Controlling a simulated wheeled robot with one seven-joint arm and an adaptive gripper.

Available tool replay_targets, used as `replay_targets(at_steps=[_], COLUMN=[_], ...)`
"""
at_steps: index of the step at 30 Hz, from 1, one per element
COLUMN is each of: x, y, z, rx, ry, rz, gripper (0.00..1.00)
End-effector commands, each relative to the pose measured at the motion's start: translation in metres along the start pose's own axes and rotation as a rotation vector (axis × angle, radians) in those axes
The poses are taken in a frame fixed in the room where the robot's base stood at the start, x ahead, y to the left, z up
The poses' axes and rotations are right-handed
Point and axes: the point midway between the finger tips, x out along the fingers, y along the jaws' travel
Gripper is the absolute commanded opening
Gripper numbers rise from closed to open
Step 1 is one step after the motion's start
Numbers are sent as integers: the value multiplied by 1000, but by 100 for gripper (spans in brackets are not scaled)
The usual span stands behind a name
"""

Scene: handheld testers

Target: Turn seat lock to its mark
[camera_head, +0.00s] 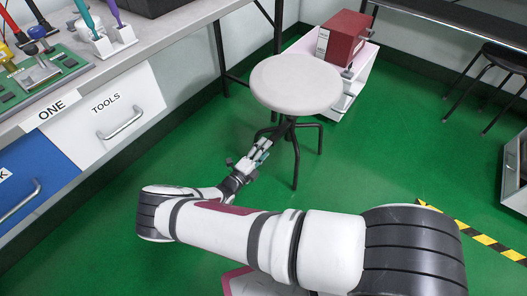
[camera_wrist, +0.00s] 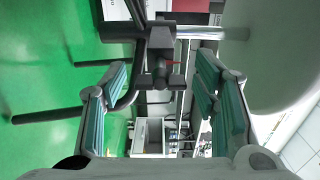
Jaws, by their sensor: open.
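A round stool with a pale grey seat (camera_head: 296,84) and dark legs stands on the green floor. In the wrist view the stool lies sideways, with the seat (camera_wrist: 275,50) at the right and a shiny post (camera_wrist: 208,32) running into a dark hub. The seat lock (camera_wrist: 155,81), a dark bar-shaped handle with a small red mark by it, is on that hub. My gripper (camera_head: 260,151) reaches below the near left of the seat. In the wrist view its fingers (camera_wrist: 163,72) are open, one on each side of the lock, with visible gaps. The lock cannot be made out in the head view.
A bench with a TOOLS drawer (camera_head: 108,105) is at the left. A dark stool (camera_head: 490,70) is at the right. Green floor is clear around the stool's front right.

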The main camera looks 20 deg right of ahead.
Motion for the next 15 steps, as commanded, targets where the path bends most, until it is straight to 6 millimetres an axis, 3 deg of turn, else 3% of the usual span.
replay_targets(at_steps=[5, 12, 15], x=[0, 0, 0], y=[0, -1, -2], z=[0, 0, 0], rx=[0, 0, 1], ry=[0, 0, 1], rz=[0, -3, -6], gripper=[53, 0, 0])
